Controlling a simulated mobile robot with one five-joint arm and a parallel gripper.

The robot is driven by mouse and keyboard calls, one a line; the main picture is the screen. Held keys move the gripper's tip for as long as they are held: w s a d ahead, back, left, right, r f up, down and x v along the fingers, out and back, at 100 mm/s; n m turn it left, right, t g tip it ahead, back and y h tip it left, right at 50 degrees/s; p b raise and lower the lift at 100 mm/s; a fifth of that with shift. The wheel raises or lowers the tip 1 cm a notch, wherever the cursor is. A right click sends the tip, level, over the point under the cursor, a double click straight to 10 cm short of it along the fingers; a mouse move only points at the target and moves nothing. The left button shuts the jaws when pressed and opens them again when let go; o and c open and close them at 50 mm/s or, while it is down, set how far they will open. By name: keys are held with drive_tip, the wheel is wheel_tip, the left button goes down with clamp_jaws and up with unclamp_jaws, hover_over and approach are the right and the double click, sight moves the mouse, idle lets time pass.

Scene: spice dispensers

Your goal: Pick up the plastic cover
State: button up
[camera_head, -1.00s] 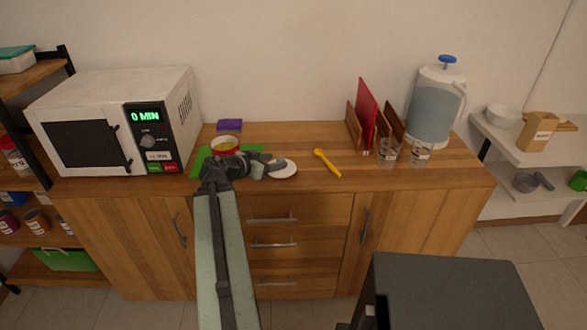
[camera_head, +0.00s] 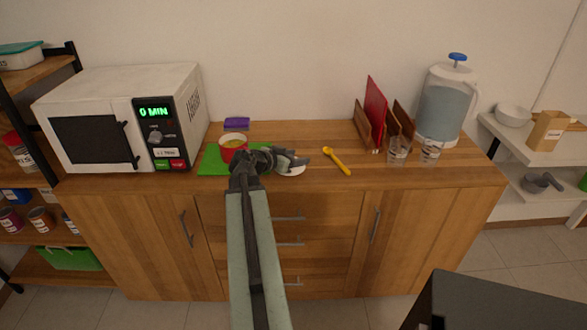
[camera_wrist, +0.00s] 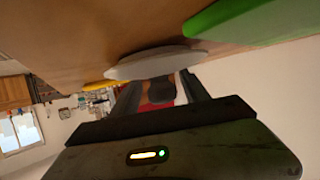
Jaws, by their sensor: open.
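The plastic cover appears to be the pale round disc (camera_head: 291,172) lying on the wooden counter, right of the green mat. In the wrist view, which looks upside down, the pale disc (camera_wrist: 150,64) lies flat on the counter close to the fingers. My gripper (camera_head: 300,160) reaches over the counter, and its fingers point right, above and partly in front of the disc. The fingers are apart and also show in the wrist view (camera_wrist: 160,92). The disc's far part is hidden by my gripper.
A red-rimmed bowl (camera_head: 233,143) stands on the green mat (camera_head: 212,162). A purple sponge-like block (camera_head: 236,123) is behind it. A yellow spoon (camera_head: 337,160), two glasses (camera_head: 397,151), a rack and a water dispenser (camera_head: 446,105) are rightward. A microwave (camera_head: 118,110) stands left.

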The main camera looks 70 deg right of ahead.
drive_tip(key=shift+w+d+f, duration=0.1)
drive_tip(key=shift+w, duration=0.15)
clamp_jaws()
wheel_tip(320, 180, up, 10)
drive_tip(key=p, duration=1)
